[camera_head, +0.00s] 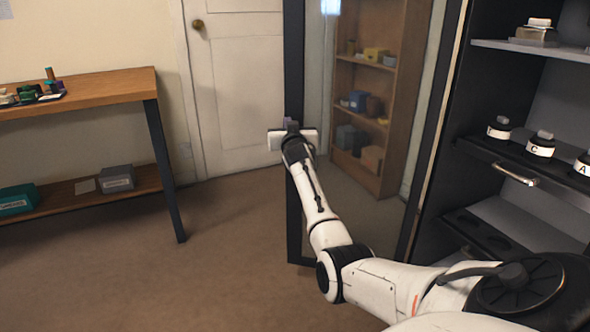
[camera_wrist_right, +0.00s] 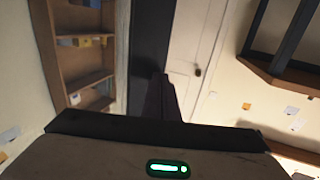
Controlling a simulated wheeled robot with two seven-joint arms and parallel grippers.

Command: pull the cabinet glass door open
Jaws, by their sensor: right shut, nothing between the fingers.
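The cabinet glass door (camera_head: 294,60) stands swung open, its dark frame upright left of the cabinet (camera_head: 458,130). The glass (camera_head: 350,215) is clear and a bookshelf shows through it. My right arm reaches across the door, and my right gripper (camera_head: 292,125) is at the door's dark outer frame edge. In the right wrist view the shut, empty fingers (camera_wrist_right: 164,92) are in front of the dark door frame (camera_wrist_right: 150,50). I cannot tell whether they touch it. The door's handle is not visible. My left gripper is not in view.
The open cabinet holds labelled lens items (camera_head: 540,147) on shelves, with a metal drawer handle (camera_head: 514,175). A wooden workbench (camera_head: 110,84) stands at the left. A white room door (camera_head: 228,95) is behind. The brown floor (camera_head: 220,245) between workbench and glass door is clear.

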